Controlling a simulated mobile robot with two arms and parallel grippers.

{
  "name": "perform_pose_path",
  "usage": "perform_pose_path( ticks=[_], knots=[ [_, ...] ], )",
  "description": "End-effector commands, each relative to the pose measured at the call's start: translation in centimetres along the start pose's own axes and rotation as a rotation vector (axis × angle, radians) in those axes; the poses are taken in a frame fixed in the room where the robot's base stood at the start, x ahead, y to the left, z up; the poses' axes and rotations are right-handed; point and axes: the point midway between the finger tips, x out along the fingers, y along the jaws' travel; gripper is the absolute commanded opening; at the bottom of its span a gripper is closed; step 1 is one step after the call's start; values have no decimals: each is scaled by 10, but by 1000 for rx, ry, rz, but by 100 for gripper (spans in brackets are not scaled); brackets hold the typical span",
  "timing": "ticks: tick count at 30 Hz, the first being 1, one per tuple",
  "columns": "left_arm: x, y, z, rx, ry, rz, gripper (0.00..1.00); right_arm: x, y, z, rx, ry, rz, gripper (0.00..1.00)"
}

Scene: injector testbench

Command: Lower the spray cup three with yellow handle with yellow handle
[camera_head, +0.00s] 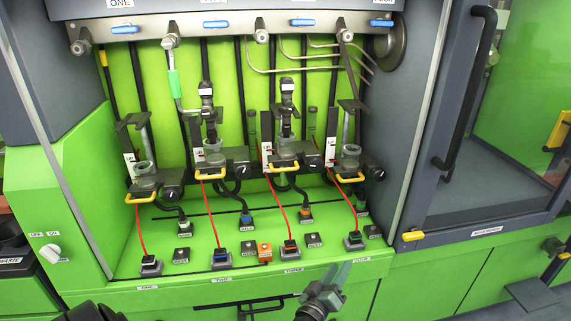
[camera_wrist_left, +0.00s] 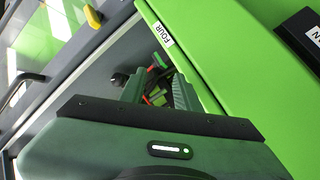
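Spray cup three (camera_head: 287,151) is the third clear cup from the left in the head view, upright under the third injector (camera_head: 287,97). Its yellow handle (camera_head: 283,167) faces the front, higher than the handles of cups one and four. The injector's lower end reaches down to the cup; I cannot tell how far inside. My left gripper (camera_head: 344,274) is at the bench's front edge near the FOUR label, below and in front of cup three and apart from it. In the left wrist view its two fingers (camera_wrist_left: 160,90) are apart with nothing between them. My right gripper is not shown.
Similar cups with yellow handles stand beside it: cup two (camera_head: 212,150) and cup four (camera_head: 350,156). Red cables (camera_head: 275,200) hang in front. Connectors and an orange block (camera_head: 265,252) stand on the green deck. A grey cabinet door (camera_head: 430,130) bounds the right.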

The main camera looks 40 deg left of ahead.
Motion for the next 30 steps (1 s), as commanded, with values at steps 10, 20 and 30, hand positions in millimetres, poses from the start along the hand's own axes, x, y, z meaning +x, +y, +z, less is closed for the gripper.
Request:
perform_pose_path(
  ticks=[10, 20, 30],
  knots=[
    [10, 28, -249, -654, 711, -106, 32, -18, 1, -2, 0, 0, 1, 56],
    [26, 13, -280, -725, 762, -138, 32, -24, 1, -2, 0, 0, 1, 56],
    [60, -4, -303, -725, 759, -138, 32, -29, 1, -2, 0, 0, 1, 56]
  ],
)
